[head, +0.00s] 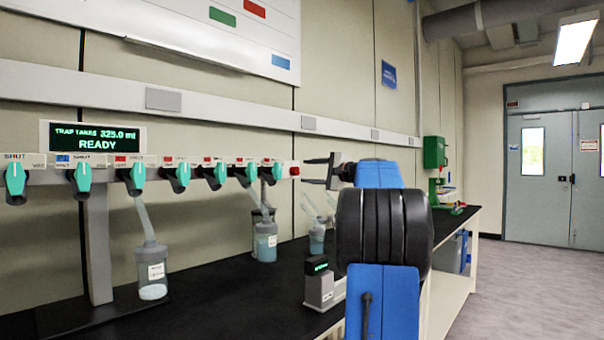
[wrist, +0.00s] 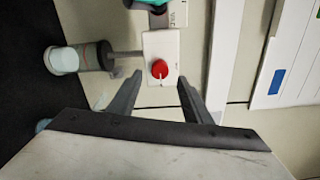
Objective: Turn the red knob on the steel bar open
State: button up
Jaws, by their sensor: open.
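The red knob (wrist: 160,69) sits on the white end block of the steel bar in the wrist view, with a thin pale line on its face. It also shows at the right end of the bar in the head view (head: 294,171). The steel bar (head: 45,178) carries several teal valve handles along its length. My gripper (wrist: 158,92) is open and empty. In the wrist view its two fingers point toward the end block, one on each side of the knob's line, apart from it. In the head view my gripper (head: 304,171) is just right of the knob.
A small device (head: 320,285) stands on the black bench (head: 215,305) below my arm. A display (head: 92,136) reads READY. Floor is free at the right.

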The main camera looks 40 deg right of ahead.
jog(key=s+d, duration=0.1)
jog(key=s, duration=1.1)
jog(key=shift+s, duration=0.15)
jog(key=shift+f, duration=0.1)
